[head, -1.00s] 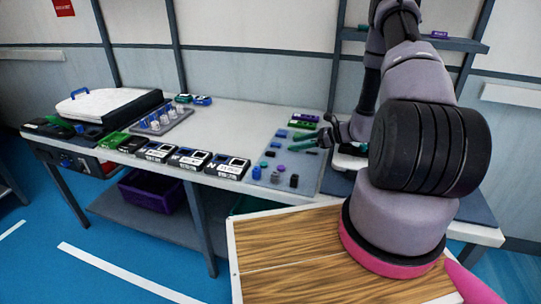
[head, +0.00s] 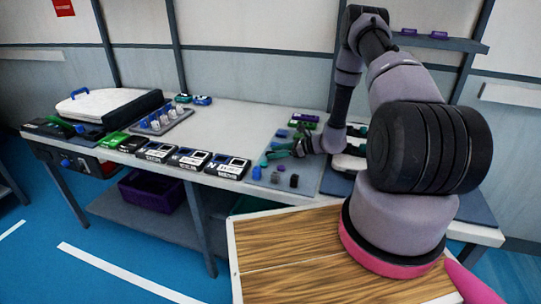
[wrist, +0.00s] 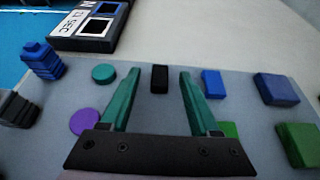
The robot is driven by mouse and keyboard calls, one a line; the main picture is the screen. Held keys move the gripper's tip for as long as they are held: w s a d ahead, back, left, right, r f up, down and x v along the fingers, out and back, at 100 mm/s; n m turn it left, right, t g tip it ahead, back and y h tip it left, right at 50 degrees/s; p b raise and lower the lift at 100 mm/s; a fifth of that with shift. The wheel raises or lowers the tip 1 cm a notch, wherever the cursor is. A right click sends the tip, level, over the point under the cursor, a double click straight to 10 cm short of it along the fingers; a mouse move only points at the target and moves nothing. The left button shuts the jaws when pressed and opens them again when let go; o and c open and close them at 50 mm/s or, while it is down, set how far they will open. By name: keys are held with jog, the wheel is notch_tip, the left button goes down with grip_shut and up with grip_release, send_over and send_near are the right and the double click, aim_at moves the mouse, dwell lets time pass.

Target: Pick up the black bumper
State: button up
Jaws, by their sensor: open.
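A small black block (wrist: 160,79), the likely black bumper, lies on the grey mat (wrist: 240,113). In the wrist view it is just ahead of the fingertips, centred in the gap between them. My gripper (wrist: 155,80) is open, with its green fingers apart and nothing between them.
Around the black block are a teal disc (wrist: 103,73), a purple disc (wrist: 84,122), a blue stepped piece (wrist: 40,60), blue blocks (wrist: 276,89) and green blocks (wrist: 298,143). Black-and-white boxes (head: 227,167) line the table's front. Bare white tabletop (head: 255,121) lies behind.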

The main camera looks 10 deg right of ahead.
jog(key=shift+w+a+f, duration=0.15)
jog(key=shift+w+a, duration=0.05)
jog(key=shift+a, duration=0.05)
grip_shut()
